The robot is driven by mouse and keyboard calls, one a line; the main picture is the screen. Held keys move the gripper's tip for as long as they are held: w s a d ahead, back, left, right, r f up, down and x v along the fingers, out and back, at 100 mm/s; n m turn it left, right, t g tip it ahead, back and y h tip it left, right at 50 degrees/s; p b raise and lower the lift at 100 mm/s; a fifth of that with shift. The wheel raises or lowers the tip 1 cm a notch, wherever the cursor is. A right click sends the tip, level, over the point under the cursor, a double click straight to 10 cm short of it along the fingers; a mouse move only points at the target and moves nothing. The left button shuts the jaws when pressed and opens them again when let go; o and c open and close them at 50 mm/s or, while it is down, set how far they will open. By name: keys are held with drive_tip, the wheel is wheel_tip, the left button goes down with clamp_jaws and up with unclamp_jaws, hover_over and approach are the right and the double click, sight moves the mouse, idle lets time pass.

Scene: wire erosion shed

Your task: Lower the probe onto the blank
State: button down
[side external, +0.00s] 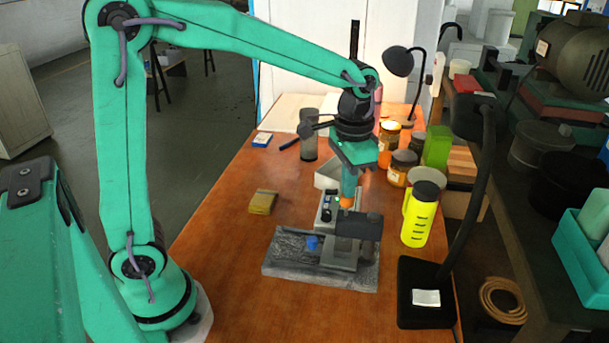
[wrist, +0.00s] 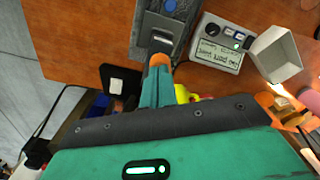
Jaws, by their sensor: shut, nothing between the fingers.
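A metal stand (side external: 345,255) rises from a grey stone-like base plate (side external: 285,262), with a dark block (side external: 362,227) at its upper part. A small blue piece (side external: 312,243) sits low beside the stand. It also shows in the wrist view (wrist: 169,5). I cannot clearly tell the probe or the blank apart from these parts. My gripper (side external: 347,202) points down, shut and empty, its orange tips just above or against the dark block. In the wrist view my gripper (wrist: 159,62) overlaps the near end of the grey stand (wrist: 165,30); contact is unclear.
A readout box (wrist: 219,47) with buttons and a green light stands beside the stand, near a white open container (wrist: 275,54). A yellow bottle (side external: 420,214) and black lamp (side external: 428,290) stand right. A tan block (side external: 262,202) lies left. The front left table is clear.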

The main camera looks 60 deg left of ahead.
drive_tip(key=shift+r, duration=3.45)
drive_tip(key=shift+s, duration=0.1)
drive_tip(key=s+a+f+n+t, duration=0.1)
drive_tip(key=s+a+t, duration=0.1)
drive_tip(key=s, duration=0.5)
drive_tip(key=s+a+f+n+t, duration=0.1)
drive_tip(key=s+a+n+t, duration=0.1)
drive_tip(key=s, duration=0.6)
drive_tip(key=shift+s+a+f+t, duration=0.15)
drive_tip(key=shift+s+a+t, duration=0.15)
drive_tip(key=shift+a+t, duration=0.55)
